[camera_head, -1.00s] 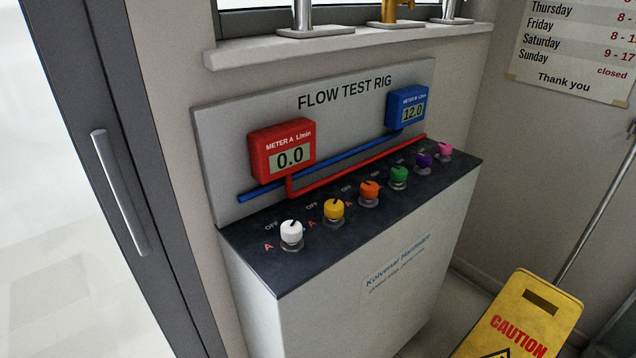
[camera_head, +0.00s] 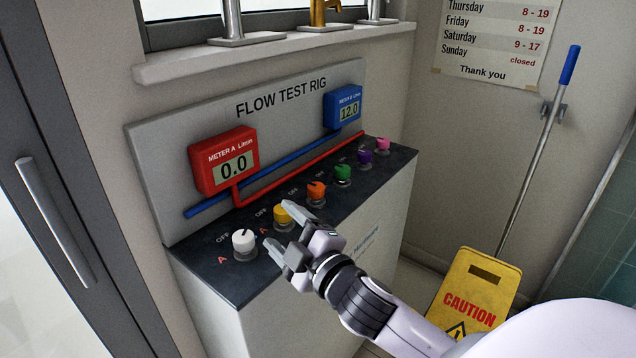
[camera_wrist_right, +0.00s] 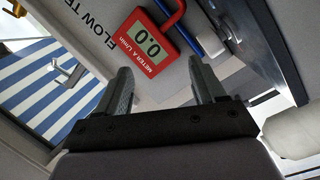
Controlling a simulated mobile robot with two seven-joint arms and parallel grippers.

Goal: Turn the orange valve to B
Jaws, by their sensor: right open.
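The orange valve (camera_head: 316,190) is a small knob on the dark top of the flow test rig, between the yellow valve (camera_head: 283,214) and the green valve (camera_head: 343,173). The marks beside it are too small or covered to read in full. My right gripper (camera_head: 279,226) is open and empty. In the head view it overlaps the rig's front edge near the yellow and white valves, to the left of the orange one. In the right wrist view its two fingers (camera_wrist_right: 160,85) stand apart with meter A beyond them. My left gripper is not in view.
The white valve (camera_head: 244,241) stands at the near left; purple (camera_head: 365,157) and pink (camera_head: 383,145) valves stand at the far right. Red meter A (camera_head: 224,160) reads 0.0 and blue meter B (camera_head: 343,107) reads 12.0. A yellow caution sign (camera_head: 473,290) stands at the right.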

